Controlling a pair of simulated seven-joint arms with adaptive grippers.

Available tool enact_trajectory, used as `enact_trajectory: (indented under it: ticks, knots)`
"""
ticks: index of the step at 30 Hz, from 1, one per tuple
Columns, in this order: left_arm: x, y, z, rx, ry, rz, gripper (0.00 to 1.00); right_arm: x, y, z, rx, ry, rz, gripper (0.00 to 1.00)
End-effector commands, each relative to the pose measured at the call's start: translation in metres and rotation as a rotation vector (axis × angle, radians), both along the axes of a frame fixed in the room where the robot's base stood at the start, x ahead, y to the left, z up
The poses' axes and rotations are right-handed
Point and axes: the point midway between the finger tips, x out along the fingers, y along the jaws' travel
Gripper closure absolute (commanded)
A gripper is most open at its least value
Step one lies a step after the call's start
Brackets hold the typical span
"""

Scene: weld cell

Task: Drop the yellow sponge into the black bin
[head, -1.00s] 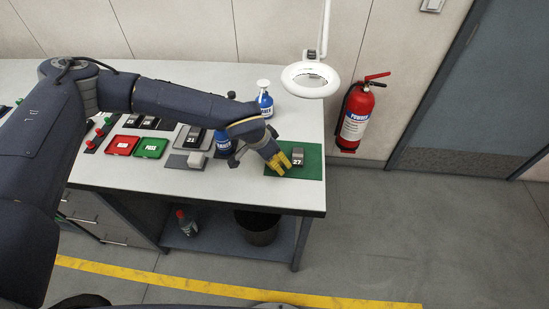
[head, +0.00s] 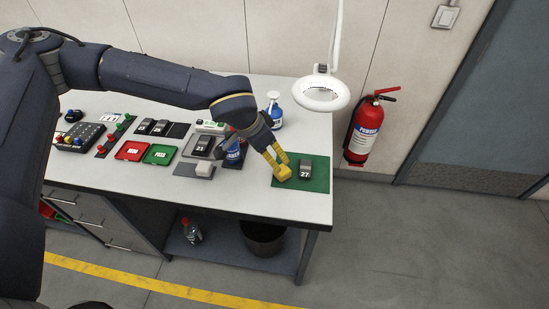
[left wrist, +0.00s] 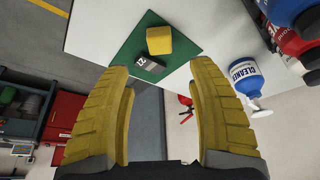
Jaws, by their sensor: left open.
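The yellow sponge (head: 285,174) lies on the left part of the green mat (head: 318,181), left of a dark block marked 27 (head: 305,167). My left gripper (head: 280,162), with yellow fingers, is open just above the sponge in the head view. In the left wrist view the sponge (left wrist: 159,40) lies beyond the fingertips (left wrist: 161,64), not between them. The black bin (head: 263,238) stands under the right end of the bench, its upper part partly hidden by the bench edge. My right gripper is not in view.
A lamp with a white ring (head: 321,93) hangs over the bench's back right. A bench leg (head: 305,257) stands right of the bin.

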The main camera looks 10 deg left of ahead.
Motion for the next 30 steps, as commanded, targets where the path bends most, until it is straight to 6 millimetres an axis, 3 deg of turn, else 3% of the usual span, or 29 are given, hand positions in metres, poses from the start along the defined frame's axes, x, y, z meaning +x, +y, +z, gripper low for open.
enact_trajectory:
  ticks: [5, 23, 26, 30]
  knots:
    - [-0.002, 0.002, 0.007, 0.000, -0.001, -0.001, 0.41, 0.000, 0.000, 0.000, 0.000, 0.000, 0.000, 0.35]
    - [-0.001, 0.003, 0.007, -0.011, 0.010, 0.021, 0.41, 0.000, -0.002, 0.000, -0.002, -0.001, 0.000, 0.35]
    - [0.005, 0.005, 0.007, -0.064, 0.061, 0.125, 0.41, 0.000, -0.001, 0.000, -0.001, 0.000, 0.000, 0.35]
    - [0.025, 0.018, 0.010, -0.226, 0.237, 0.459, 0.41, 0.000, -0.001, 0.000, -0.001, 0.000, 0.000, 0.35]
